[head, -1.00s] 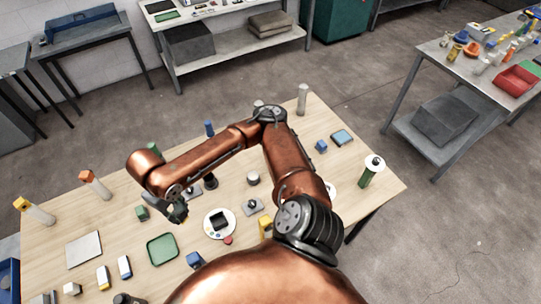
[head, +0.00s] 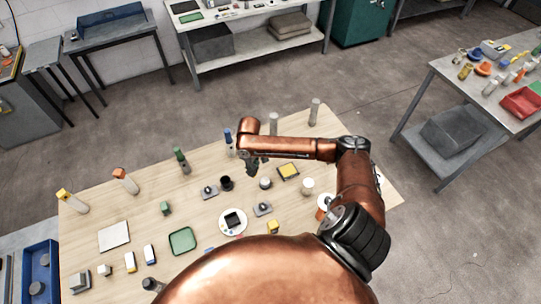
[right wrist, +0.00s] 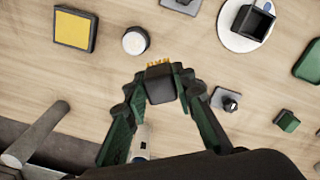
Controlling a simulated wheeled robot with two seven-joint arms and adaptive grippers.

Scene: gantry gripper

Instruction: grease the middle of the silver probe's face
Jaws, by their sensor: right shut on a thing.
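My right gripper (head: 252,168) is over the back middle of the wooden table. In the right wrist view its green fingers (right wrist: 162,82) are shut on a dark block (right wrist: 160,88) with an orange-yellow, bristle-like edge, seemingly a brush. A short silver cylinder (head: 265,183) with a pale round face stands on the table and may be the silver probe; it also shows in the right wrist view (right wrist: 135,40), ahead of the held block and apart from it. I cannot tell whether its face carries grease. My left gripper is not in view.
A yellow pad in a dark case (head: 288,172) lies beside the cylinder. Several posts, including a blue-topped one (head: 228,138), stand along the back.

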